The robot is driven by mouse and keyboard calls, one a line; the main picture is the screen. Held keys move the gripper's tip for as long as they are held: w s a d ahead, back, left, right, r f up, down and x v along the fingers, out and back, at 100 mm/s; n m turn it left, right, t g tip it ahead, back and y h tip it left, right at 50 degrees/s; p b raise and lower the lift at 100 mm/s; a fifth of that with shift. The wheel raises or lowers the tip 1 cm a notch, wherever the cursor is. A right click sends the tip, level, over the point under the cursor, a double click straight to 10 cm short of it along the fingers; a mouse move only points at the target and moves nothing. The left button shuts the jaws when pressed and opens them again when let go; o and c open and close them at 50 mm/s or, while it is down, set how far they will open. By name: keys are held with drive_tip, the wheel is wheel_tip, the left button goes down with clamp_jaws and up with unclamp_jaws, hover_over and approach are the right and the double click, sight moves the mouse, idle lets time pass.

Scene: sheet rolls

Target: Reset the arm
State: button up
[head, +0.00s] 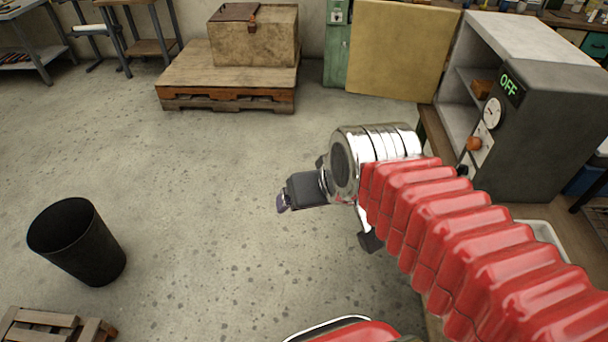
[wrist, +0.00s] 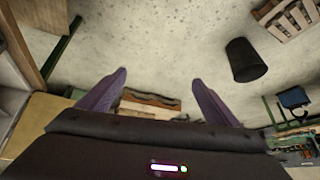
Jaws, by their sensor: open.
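My arm, in a red ribbed sleeve, reaches in from the lower right of the head view. My gripper (head: 283,203) is at its end, left of the silver wrist, above the bare concrete floor. In the wrist view both purple fingers of my gripper (wrist: 160,90) stand wide apart with nothing between them. Beyond them the wooden pallet platform (wrist: 150,103) shows in the distance. The fingertips are small and partly hidden in the head view.
A grey oven-like cabinet (head: 535,130) reading OFF stands at the right, close to my arm. A wooden chest (head: 270,40) sits on a low pallet platform (head: 200,80) at the back. A black bin (head: 78,245) stands at the left. The floor between is clear.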

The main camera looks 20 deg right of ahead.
drive_tip(key=s, duration=0.3)
drive_tip(key=shift+s+r+n+g, duration=0.2)
drive_tip(key=shift+n+g, duration=0.2)
